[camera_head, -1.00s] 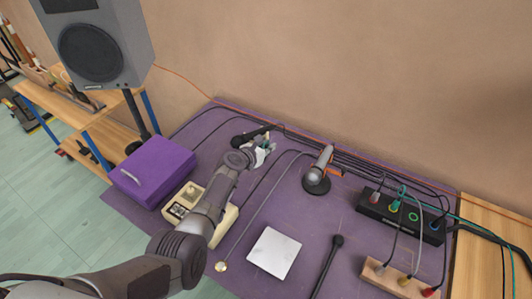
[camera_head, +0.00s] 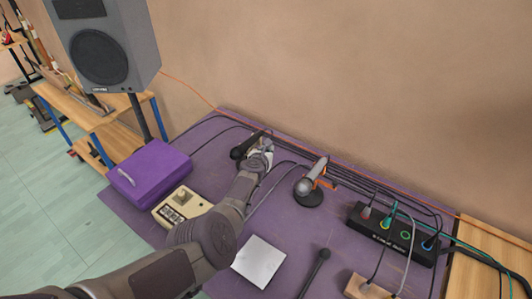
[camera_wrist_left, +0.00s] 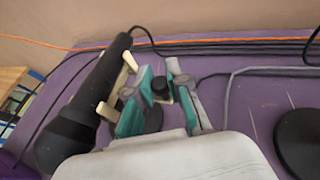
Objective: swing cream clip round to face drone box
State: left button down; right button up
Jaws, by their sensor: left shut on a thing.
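The cream clip (camera_wrist_left: 107,112) shows in the left wrist view as two cream prongs around a black microphone (camera_wrist_left: 88,105). The microphone (camera_head: 240,151) lies toward the back of the purple table in the head view, its thick head toward the front left. My left gripper (camera_wrist_left: 158,98) has teal pads closed around a small black knob beside the prongs; it is shut on the clip, whose base is mostly hidden. In the head view the gripper (camera_head: 262,149) is right of the microphone. A cream box (camera_head: 179,207) with a dark panel, perhaps the drone box, stands front left.
A purple case (camera_head: 150,172) stands left of the cream box, below a grey speaker (camera_head: 105,45). A white square plate (camera_head: 258,261) lies in front. Cables run along the back.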

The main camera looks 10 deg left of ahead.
pick_arm(q)
jog(key=shift+w+d, duration=0.1)
pick_arm(e)
jog(key=shift+a, duration=0.3)
pick_arm(q)
jog(key=shift+y, duration=0.3)
pick_arm(e)
jog(key=shift+d, duration=0.35)
pick_arm(q)
jog(key=c, duration=1.1)
grip_release()
jog(key=shift+w, duration=0.1)
pick_arm(e)
jog(key=shift+d, duration=0.1)
pick_arm(q)
jog(key=shift+f, duration=0.1)
